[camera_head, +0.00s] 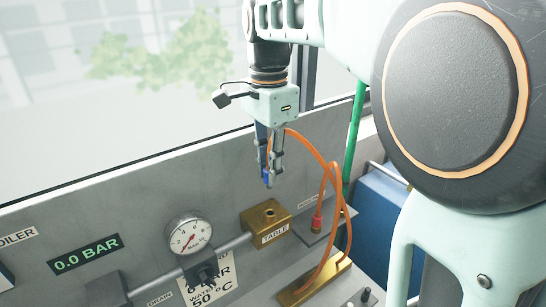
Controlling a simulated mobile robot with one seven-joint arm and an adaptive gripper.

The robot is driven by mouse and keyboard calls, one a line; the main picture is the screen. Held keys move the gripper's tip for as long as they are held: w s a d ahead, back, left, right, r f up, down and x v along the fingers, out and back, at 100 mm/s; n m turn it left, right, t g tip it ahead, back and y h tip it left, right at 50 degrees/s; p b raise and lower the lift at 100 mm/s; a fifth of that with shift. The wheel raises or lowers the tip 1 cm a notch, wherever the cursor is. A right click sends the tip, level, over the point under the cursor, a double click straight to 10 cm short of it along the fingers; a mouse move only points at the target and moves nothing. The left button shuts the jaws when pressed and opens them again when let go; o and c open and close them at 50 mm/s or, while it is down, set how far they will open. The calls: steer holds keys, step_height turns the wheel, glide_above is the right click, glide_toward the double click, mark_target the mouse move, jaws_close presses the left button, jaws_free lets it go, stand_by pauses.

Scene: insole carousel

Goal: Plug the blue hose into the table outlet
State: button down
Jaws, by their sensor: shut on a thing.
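My gripper (270,172) hangs pointing down in the upper middle of the picture, in front of the wall panel. It is shut on a blue hose end (266,178), whose tip shows between and below the fingers. An orange hose (312,144) arcs from beside the fingers to the right and down; its join to the blue end is hidden. The table outlet, a brass block (258,215) labelled TABLE, is on the wall pipe below the gripper. A dark hole shows in its top. The blue end is above the block and apart from it.
A red-ended orange hose (316,221) stands on a small ledge right of the outlet. The hoses run down to a brass bar (314,284). A pressure gauge (189,236) is left of the outlet. A green pipe (354,135) rises behind the hoses.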

mark_target(270, 188)
steer(key=shift+f+b, duration=1.95)
steer(key=shift+f, duration=1)
steer(key=shift+p, duration=0.45)
steer(key=shift+f+b, duration=0.95)
steer(key=shift+f, duration=0.5)
steer(key=c, duration=1.7)
jaws_free()
steer(key=shift+c, duration=0.2)
step_height(270, 188, up, 12)
